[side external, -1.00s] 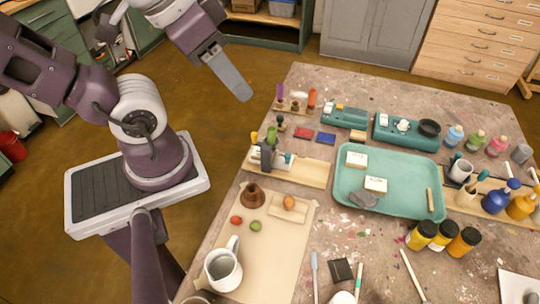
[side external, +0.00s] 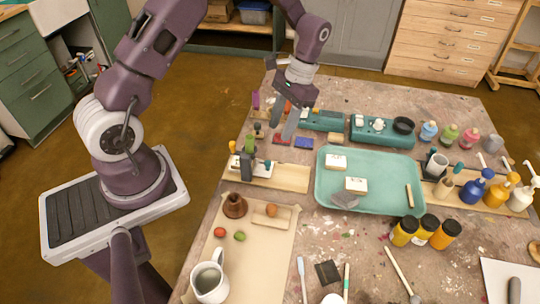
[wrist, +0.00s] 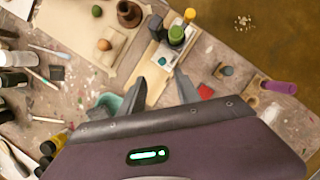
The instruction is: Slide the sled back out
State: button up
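A wooden board (side external: 291,178) at the table's left side carries a small fixture (side external: 247,167) with a dark upright, a white part with a teal knob, and green and yellow knobs. I cannot tell for sure which part is the sled. In the wrist view the pale board (wrist: 157,59) and the fixture's green knob (wrist: 176,35) lie beyond my fingers. My gripper (side external: 283,131) is above the table, behind and right of the fixture. In the wrist view my gripper (wrist: 160,79) has its fingers apart with nothing held between them.
Red (side external: 282,139) and blue (side external: 304,142) blocks lie below and beside my fingers. Teal units (side external: 376,138) stand at the back. A teal tray (side external: 387,208) with white blocks lies right of the board. A mug (side external: 209,281) and paint bottles (side external: 405,231) stand nearer the front.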

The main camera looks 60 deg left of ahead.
aim_at(268, 161)
jog(key=shift+g, duration=0.4)
jog(key=x, duration=0.7)
jog(key=w+x, duration=0.1)
jog(key=x, duration=0.3)
jog(key=shift+w+a+f, duration=0.1)
jog(key=shift+a+f, duration=0.1)
grip_shut()
dwell(0.4)
